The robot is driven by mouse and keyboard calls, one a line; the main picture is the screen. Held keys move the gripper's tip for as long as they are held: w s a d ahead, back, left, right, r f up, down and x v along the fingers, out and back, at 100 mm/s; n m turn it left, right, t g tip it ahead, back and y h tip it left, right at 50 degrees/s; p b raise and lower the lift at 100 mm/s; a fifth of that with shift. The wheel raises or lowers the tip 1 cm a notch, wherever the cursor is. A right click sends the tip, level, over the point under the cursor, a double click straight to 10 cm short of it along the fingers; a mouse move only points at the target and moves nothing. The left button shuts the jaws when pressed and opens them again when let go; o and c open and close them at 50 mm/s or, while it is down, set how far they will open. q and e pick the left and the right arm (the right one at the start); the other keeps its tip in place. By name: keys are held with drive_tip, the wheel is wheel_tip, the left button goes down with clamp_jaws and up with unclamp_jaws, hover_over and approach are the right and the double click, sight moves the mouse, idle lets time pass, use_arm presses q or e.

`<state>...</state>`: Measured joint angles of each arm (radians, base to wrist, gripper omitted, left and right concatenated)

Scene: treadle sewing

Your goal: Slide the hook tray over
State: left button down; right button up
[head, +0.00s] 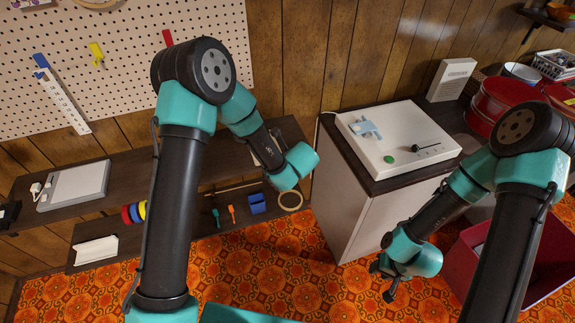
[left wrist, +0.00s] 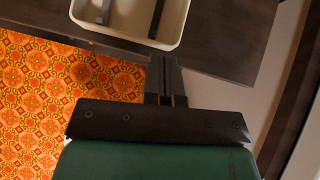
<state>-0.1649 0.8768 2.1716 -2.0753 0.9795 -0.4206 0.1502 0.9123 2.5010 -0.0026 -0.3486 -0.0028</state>
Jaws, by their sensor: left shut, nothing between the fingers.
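A cream tray (left wrist: 172,37) with rounded corners sits on a dark wooden shelf at the top of the left wrist view. Two dark strips lie inside it, and its far part is cut off. My left gripper (left wrist: 166,65) is shut and empty, its tips just short of the tray's near rim; I cannot tell whether they touch. In the head view my own left arm hides that gripper and most of that shelf spot. My right gripper (head: 383,281) hangs low over the orange floor, fingers apart, with nothing seen between them.
The upper dark shelf (head: 130,168) holds a white board (head: 75,186). A lower shelf carries colored rolls, a tape ring (head: 290,200) and a blue holder (head: 257,204). A white cabinet (head: 350,215) with a control panel (head: 400,140) stands right of the shelves. A red bin (head: 550,265) is at right.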

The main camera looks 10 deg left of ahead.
use_arm(q)
drive_tip(key=shift+w+a, duration=0.3)
drive_tip(key=w+a, duration=0.1)
drive_tip(key=w, duration=0.1)
drive_tip(key=w+a, duration=0.4)
drive_tip(key=shift+w, duration=0.35)
drive_tip(key=shift+s+d, duration=0.4)
drive_tip(key=shift+s, duration=0.05)
drive_tip(key=shift+s+d, duration=0.8)
drive_tip(key=shift+s, duration=0.2)
drive_tip(key=v, duration=1)
drive_tip(key=shift+s, duration=0.15)
